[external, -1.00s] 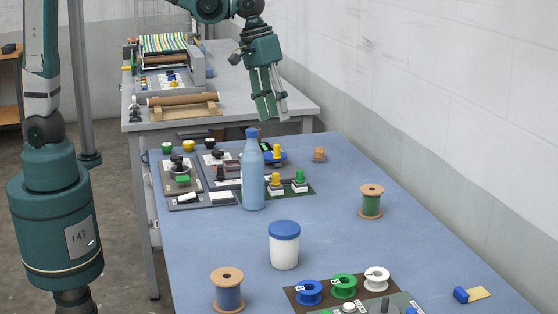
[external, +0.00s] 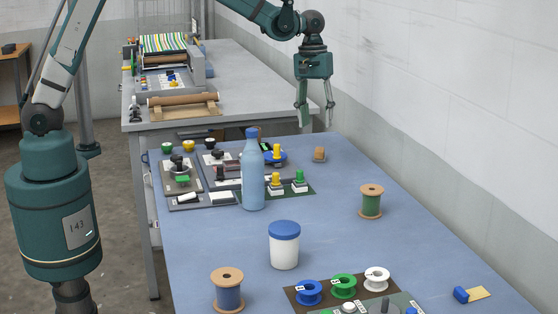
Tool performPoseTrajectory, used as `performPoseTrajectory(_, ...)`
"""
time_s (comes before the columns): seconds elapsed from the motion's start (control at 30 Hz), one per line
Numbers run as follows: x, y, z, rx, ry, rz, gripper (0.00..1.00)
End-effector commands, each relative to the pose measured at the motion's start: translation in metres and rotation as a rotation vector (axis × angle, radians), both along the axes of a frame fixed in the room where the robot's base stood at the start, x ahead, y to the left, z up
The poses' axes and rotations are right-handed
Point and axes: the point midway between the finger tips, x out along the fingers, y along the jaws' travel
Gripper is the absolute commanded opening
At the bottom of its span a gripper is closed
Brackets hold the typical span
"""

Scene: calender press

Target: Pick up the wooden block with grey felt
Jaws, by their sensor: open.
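A blue bottle (external: 253,180) and control panels with coloured knobs (external: 276,182) stand left of the block. A green thread spool (external: 371,201) stands nearer on the right, and a white jar (external: 284,246) nearer still. The wall (external: 450,90) runs along the right.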

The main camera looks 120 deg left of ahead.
Motion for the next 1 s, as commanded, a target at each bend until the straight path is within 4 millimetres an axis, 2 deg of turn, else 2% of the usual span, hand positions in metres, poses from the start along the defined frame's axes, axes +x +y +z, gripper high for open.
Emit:
performPoseTrajectory(0.03, -0.003, 0.015, -0.006, -0.009, 0.007, 0.028, 0.41)
performPoseTrajectory(0.3, -0.021, 0.078, -0.043, -0.061, 0.042, 0.168, 0.41)
performPoseTrajectory(0.5, -0.034, 0.111, -0.067, -0.091, 0.063, 0.248, 0.41)
performPoseTrajectory(0.7, -0.042, 0.126, -0.078, -0.105, 0.074, 0.284, 0.41)
performPoseTrajectory(1.0, -0.043, 0.127, -0.079, -0.106, 0.074, 0.288, 0.41)
